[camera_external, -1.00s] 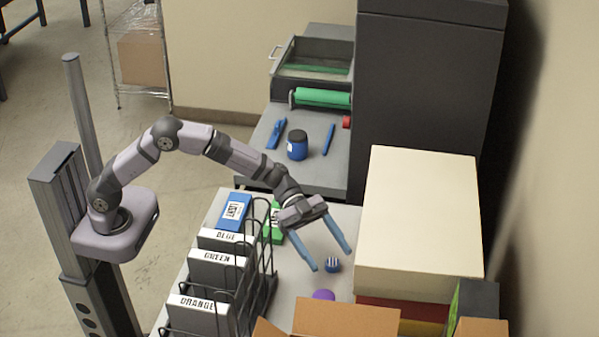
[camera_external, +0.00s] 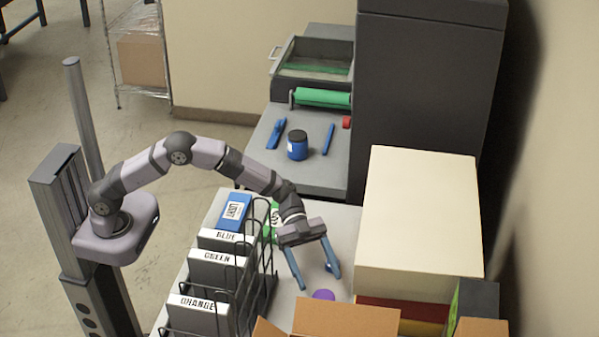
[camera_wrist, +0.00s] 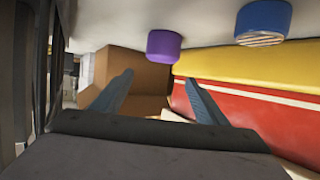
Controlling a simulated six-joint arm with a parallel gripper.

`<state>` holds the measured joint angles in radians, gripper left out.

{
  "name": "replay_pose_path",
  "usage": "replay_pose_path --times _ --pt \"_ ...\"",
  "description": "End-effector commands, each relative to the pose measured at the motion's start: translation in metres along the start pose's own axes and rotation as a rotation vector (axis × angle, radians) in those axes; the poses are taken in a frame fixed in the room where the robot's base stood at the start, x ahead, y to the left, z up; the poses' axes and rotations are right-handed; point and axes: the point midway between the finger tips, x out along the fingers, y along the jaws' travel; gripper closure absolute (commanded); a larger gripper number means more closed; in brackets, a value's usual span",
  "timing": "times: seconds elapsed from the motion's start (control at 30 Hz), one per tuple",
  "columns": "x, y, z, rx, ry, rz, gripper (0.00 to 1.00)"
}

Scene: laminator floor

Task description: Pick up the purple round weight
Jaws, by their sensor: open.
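The purple round weight (camera_external: 323,295) sits on the grey table, close to the cardboard box at the front. In the wrist view the purple weight (camera_wrist: 164,47) is near the top centre, beyond and between the lines of the two fingers. My gripper (camera_external: 318,282) is open and empty, with its blue fingers pointing down toward the table just behind the weight. In the wrist view my gripper (camera_wrist: 155,97) shows both fingers apart with nothing between them. A blue round weight (camera_wrist: 263,22) lies to the right of the purple one; the right finger mostly hides it in the external view.
A rack with binders (camera_external: 217,268) marked BLUE, GREEN and ORANGE stands to the left. An open cardboard box (camera_external: 347,318) is at the front. A large cream box (camera_external: 420,215) stacked on coloured ones stands right. A blue jar (camera_external: 297,146) is on the bench behind.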

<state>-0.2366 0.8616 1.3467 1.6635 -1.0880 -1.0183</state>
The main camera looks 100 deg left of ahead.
Motion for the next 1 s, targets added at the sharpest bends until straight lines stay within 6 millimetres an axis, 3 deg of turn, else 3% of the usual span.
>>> replay_pose_path --times 0.3,0.5,0.83,1.0 --pt "0.013 0.001 0.035 -0.005 -0.002 0.002 0.33" --pt "0.037 0.001 0.032 0.0 -0.001 0.001 0.33" --pt "0.042 0.001 0.032 -0.001 -0.001 0.0 0.33" --pt "0.042 0.001 0.032 -0.001 -0.001 0.0 0.71"
